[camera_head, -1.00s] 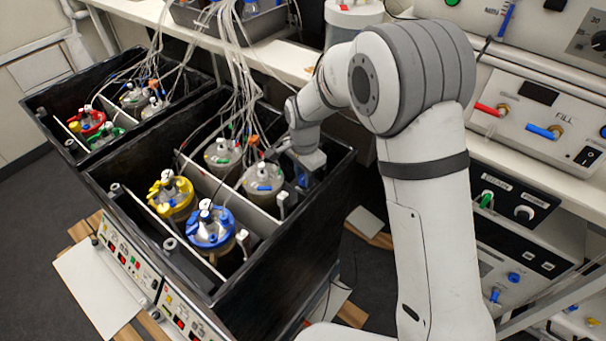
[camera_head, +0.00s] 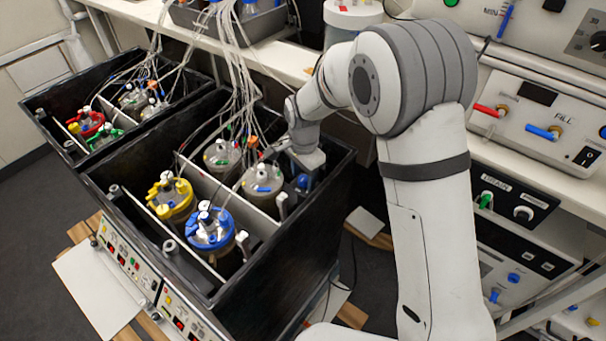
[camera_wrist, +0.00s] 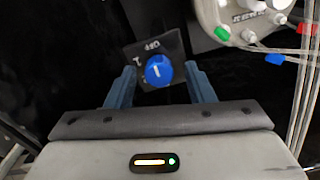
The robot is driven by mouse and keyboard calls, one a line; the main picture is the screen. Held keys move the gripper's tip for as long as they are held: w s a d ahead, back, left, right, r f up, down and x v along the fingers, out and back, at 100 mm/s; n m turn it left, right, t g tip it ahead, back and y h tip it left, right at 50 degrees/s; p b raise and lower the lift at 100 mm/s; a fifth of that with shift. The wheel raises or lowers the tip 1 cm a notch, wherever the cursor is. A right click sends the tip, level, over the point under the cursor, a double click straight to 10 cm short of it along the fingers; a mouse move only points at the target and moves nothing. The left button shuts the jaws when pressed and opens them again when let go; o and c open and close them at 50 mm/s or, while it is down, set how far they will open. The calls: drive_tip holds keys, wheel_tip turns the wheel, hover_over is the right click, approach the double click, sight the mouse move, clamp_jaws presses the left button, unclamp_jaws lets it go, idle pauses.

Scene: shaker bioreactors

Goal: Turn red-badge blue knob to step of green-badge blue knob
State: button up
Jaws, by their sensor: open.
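A round blue knob (camera_wrist: 159,70) with a white pointer line sits on a small dark plate (camera_wrist: 146,50) with white markings that I cannot read clearly. In the wrist view my gripper (camera_wrist: 159,68) is open, with one blue-grey finger on each side of the knob and a visible gap on both sides. In the head view the blue knob (camera_head: 303,181) shows in the right-hand part of the near black box, just below my gripper (camera_head: 306,172). I see no red or green badge by this knob, and I cannot pick out a second matching knob.
The near black box (camera_head: 270,290) holds several vessels, including a yellow-topped one (camera_head: 171,197) and a blue-topped one (camera_head: 210,230). A clear-topped vessel (camera_head: 263,180) with tubes stands left of my gripper. Its lid (camera_wrist: 240,18) and tubes show close by in the wrist view.

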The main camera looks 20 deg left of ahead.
sight(304, 178)
wheel_tip(304, 178, up, 8)
drive_tip(key=shift+f, duration=0.25)
idle(0.4)
